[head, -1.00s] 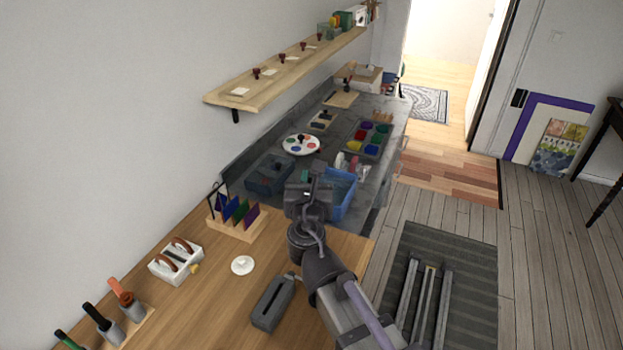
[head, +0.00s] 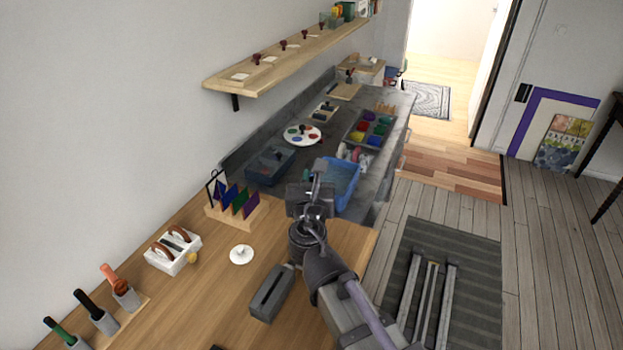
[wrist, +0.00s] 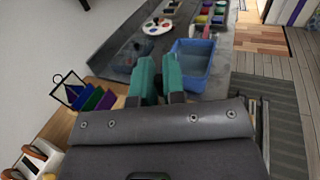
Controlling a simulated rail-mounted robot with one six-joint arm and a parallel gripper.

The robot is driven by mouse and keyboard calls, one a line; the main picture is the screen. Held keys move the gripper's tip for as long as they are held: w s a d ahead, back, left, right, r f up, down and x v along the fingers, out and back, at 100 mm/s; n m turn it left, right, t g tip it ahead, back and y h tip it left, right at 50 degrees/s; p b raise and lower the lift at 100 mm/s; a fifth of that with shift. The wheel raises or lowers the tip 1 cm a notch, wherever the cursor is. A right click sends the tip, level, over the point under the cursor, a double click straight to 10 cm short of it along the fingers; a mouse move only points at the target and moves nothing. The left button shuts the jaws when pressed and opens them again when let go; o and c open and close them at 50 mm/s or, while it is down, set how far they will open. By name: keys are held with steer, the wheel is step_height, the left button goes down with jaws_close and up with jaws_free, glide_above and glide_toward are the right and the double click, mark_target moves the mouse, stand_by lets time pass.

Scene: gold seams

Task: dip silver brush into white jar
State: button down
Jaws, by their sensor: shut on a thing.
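My gripper (head: 312,190) is over the far end of the wooden table, near the blue bin, in the head view. In the wrist view its two teal fingers (wrist: 159,78) are close together and point away from the camera. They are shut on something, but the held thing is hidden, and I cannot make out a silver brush. I cannot identify the white jar for sure. A small round white item with a knob (head: 242,254) sits on the wooden table to the left of my arm. Small pale items (head: 353,153) stand behind the blue bin, too small to tell.
The blue bin (head: 345,186) is close to my gripper; it also shows in the wrist view (wrist: 195,62). A rack of coloured panels (head: 235,208), a white caddy (head: 172,255) and a grey slotted block (head: 271,293) stand on the wooden table. A palette (head: 301,135) lies farther back.

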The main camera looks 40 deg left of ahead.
steer(key=shift+f+b, duration=2.25)
steer(key=shift+b, duration=0.05)
stand_by(0.5)
steer(key=shift+r, duration=0.1)
stand_by(0.5)
step_height(320, 180, up, 6)
steer(key=p, duration=0.6)
